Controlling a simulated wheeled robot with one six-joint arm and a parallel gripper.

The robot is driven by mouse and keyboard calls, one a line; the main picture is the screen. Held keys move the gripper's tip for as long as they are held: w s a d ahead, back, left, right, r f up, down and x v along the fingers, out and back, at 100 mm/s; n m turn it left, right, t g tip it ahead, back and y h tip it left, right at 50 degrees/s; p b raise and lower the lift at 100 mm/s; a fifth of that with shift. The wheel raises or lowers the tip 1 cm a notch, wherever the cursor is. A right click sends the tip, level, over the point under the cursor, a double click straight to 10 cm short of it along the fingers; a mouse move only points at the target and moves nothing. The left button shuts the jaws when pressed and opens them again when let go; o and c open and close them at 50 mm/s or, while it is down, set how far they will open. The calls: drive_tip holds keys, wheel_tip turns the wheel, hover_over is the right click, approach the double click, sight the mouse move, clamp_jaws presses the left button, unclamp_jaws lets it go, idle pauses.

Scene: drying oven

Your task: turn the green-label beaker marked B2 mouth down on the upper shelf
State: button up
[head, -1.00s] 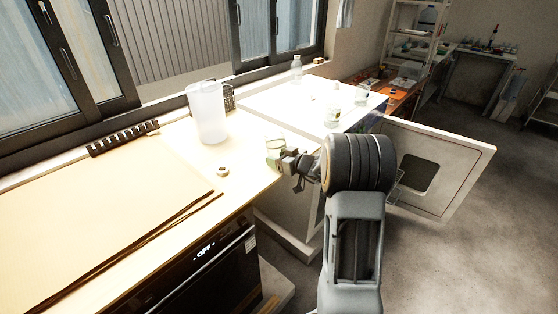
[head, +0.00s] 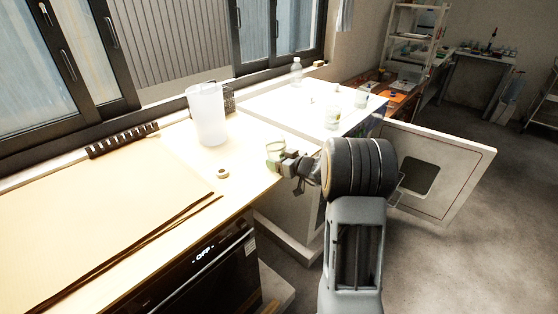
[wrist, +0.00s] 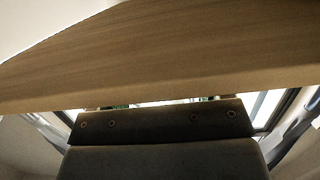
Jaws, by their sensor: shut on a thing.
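My gripper (head: 284,158) is shut on a small clear glass beaker (head: 274,150) with a greenish tint, at the right end of the wooden counter. Its marking is too small to read. I cannot tell whether it touches the counter. In the wrist view the dark gripper body (wrist: 160,122) fills the lower middle, and its fingertips and most of the beaker are hidden. The white drying oven (head: 285,212) stands to the right of the counter with its door (head: 455,180) open to the right. Its shelves are out of sight.
Clear glassware (head: 332,118) and another glass vessel (head: 361,98) stand on the oven's white top, with a bottle (head: 296,70) behind. A tall translucent jug (head: 207,115) and a tape roll (head: 222,173) are on the counter (head: 170,160). The counter edge spans the wrist view (wrist: 170,75).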

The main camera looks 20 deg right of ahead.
drive_tip(key=shift+f, duration=0.1)
drive_tip(key=o, duration=1)
drive_tip(key=shift+b+v, duration=1.55)
drive_tip(key=shift+v, duration=5.4)
drive_tip(key=shift+a, duration=0.15)
